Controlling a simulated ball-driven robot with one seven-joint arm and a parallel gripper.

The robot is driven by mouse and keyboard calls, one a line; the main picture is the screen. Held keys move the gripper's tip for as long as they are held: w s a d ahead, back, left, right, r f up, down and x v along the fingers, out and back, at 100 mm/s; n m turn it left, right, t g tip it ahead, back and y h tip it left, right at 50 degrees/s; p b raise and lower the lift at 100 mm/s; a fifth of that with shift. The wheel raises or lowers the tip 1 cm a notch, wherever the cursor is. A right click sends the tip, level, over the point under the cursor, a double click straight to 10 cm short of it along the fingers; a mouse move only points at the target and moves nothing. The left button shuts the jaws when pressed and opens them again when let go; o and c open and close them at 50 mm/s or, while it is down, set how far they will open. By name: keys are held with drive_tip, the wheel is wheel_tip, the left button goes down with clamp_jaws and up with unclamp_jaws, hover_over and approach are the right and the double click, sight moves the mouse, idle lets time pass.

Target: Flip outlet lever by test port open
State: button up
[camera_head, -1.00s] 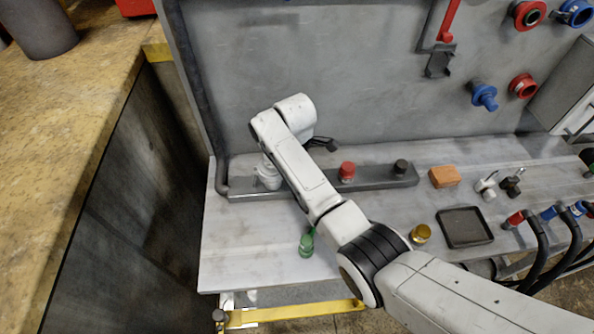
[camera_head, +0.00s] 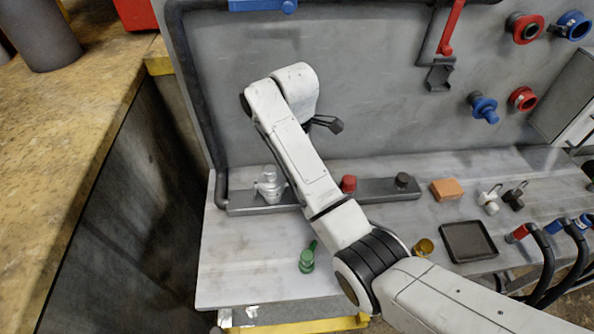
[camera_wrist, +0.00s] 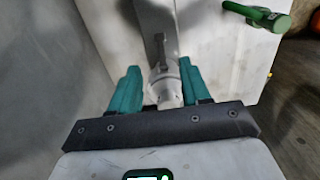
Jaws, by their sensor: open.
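A silver fitting (camera_head: 268,187) stands upright at the left end of a dark grey rail on the bench. In the wrist view, the pale fitting (camera_wrist: 165,88) with a grey lever-like part (camera_wrist: 159,48) appears between the teal fingers of my gripper (camera_wrist: 160,75). The fingers are apart and hold nothing; contact cannot be told. In the head view my arm hides most of the gripper, which is above the rail near the wall. I cannot tell which part is the outlet lever.
The rail (camera_head: 240,208) also carries a red knob (camera_head: 348,184) and a dark knob (camera_head: 402,180). A red lever (camera_head: 451,28) hangs on the wall. An orange block (camera_head: 447,189), gold cup (camera_head: 423,247) and dark tray (camera_head: 467,256) lie to the right. The bench's front left is clear.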

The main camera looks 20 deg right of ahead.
drive_tip(key=shift+r, duration=0.4)
drive_tip(key=shift+c, duration=0.4)
